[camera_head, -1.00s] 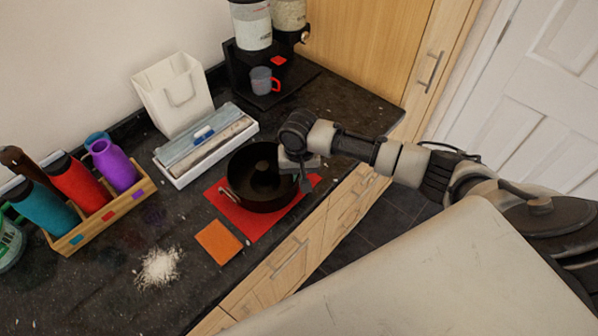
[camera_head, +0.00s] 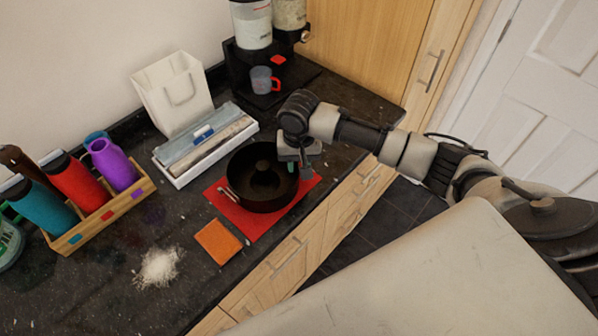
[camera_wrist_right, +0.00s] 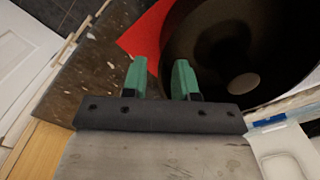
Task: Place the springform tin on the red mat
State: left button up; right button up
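The dark round springform tin (camera_head: 245,190), with a raised cone in its middle, stands upright on the red mat (camera_head: 250,224). Red shows around its left, front and right sides. The wrist view also shows the tin (camera_wrist_right: 225,60) and a corner of the mat (camera_wrist_right: 147,38). My right gripper (camera_head: 299,167) is at the tin's right rim. Its green fingertips (camera_wrist_right: 160,78) are apart, with a gap between them, one outside the tin's edge and one overlapping it in the wrist view. The gripper looks empty. My left gripper is not in view.
An orange square (camera_head: 218,242) and white powder (camera_head: 158,267) lie in front. A wooden bottle rack (camera_head: 125,211) stands left. A box of wrap rolls (camera_head: 207,160) and a white bag (camera_head: 174,95) stand behind. A dispenser with a cup (camera_head: 262,80) is at the back.

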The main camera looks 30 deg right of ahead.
notch_tip(320, 180, up, 7)
jog(key=shift+r+b, duration=0.2)
jog(key=shift+b, duration=0.2)
